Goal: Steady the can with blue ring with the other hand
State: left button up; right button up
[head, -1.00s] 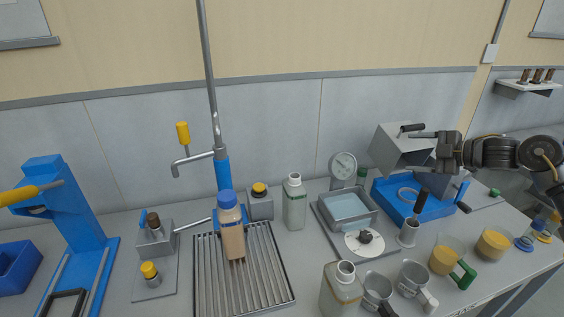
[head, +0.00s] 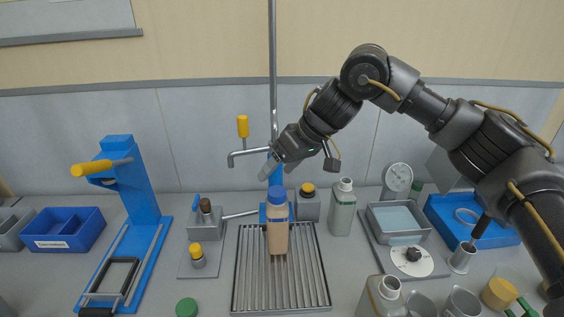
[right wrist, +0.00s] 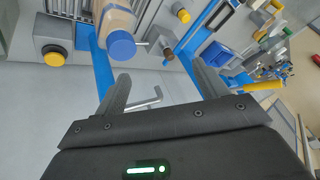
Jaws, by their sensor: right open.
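My right gripper (head: 277,168) is open and empty, above the bottle and in front of the blue tap column, apart from the cap. In the right wrist view its two fingers (right wrist: 160,76) have nothing between them. My left gripper is not in view.
A tap with a yellow handle (head: 243,127) stands behind the grate. A yellow-button box (head: 308,207) and a grey-green bottle (head: 342,212) are close on the right. A blue lever press (head: 140,185) stands left. A green cap (head: 186,308) lies in front.

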aim_at(277, 192)
jog(key=w+f+m+h, duration=0.1)
jog(key=f+m+h, duration=0.1)
jog(key=f, duration=0.1)
jog(key=w+f+m+t+h, duration=0.1)
jog(key=w+f+m, duration=0.1)
jog(key=f, duration=0.1)
jog(key=w+f+m+t+h, duration=0.1)
jog(key=w+f+m+h, duration=0.1)
jog(key=f, duration=0.2)
jog(key=shift+a+h, duration=0.25)
jog(key=shift+h, duration=0.05)
dwell(0.4)
